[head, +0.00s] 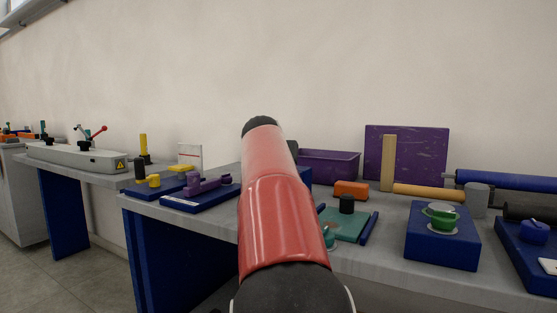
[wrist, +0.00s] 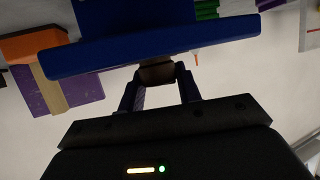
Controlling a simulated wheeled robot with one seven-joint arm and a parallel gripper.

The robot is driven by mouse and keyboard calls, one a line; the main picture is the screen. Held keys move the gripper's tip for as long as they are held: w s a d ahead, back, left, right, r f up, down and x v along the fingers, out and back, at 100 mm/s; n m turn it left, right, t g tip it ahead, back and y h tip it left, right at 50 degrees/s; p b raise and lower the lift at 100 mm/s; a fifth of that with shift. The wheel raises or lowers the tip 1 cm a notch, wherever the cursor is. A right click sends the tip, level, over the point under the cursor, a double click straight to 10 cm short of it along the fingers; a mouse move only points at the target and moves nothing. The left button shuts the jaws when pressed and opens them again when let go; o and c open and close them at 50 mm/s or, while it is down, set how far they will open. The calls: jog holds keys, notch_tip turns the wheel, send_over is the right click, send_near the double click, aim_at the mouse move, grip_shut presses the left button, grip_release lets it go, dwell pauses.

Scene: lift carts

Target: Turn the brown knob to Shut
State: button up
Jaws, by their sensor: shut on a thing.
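The brown knob (wrist: 157,72) shows in the wrist view, on the near side of a blue block or panel (wrist: 150,45). My gripper (wrist: 159,84) has its two dark fingers on either side of the knob and is shut on it. The fingertips are close to the blue panel's edge. In the head view my red arm hides the gripper and the knob. Only a sliver of a blue panel (head: 305,175) shows beside the arm there. No Shut mark or pointer on the knob can be read in either view.
A blue box with green parts (head: 441,240) stands further right. Blue trays with a purple part (head: 208,184) lie left.

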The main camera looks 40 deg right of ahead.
jog(key=shift+r+n+y+p, duration=0.15)
jog(key=shift+n+y+p, duration=0.15)
jog(key=shift+y+p, duration=0.15)
jog(key=shift+s+d+t+p, duration=0.1)
jog(key=shift+t+p, duration=0.2)
jog(key=shift+p, duration=0.1)
jog(key=shift+n+t+y+p, duration=0.85)
jog(key=shift+n+y, duration=0.1)
jog(key=shift+n, duration=0.15)
jog(key=shift+d+f+n+t+y+b, duration=0.15)
jog(key=shift+n+t+y+b, duration=0.15)
jog(key=shift+n+y, duration=0.25)
jog(key=shift+a+f+n+t+y+b, duration=0.15)
jog(key=shift+n+t+y, duration=0.1)
jog(key=shift+n+y, duration=0.25)
jog(key=n+y+b, duration=0.1)
jog(key=n+y, duration=0.1)
jog(key=y, duration=0.1)
jog(key=shift+d+n+t+b, duration=0.1)
jog(key=shift+n+t+b, duration=0.2)
jog(key=shift+n+t, duration=0.1)
jog(key=n+y, duration=0.2)
jog(key=y, duration=0.1)
jog(key=shift+r+n+p, duration=0.2)
jog(key=shift+n+p, duration=0.15)
jog(key=shift+n+y+p, duration=0.3)
jog(key=shift+n+y, duration=0.4)
jog(key=shift+y, duration=0.25)
jog(key=shift+a+f, duration=0.1)
jog(key=shift+a, duration=0.1)
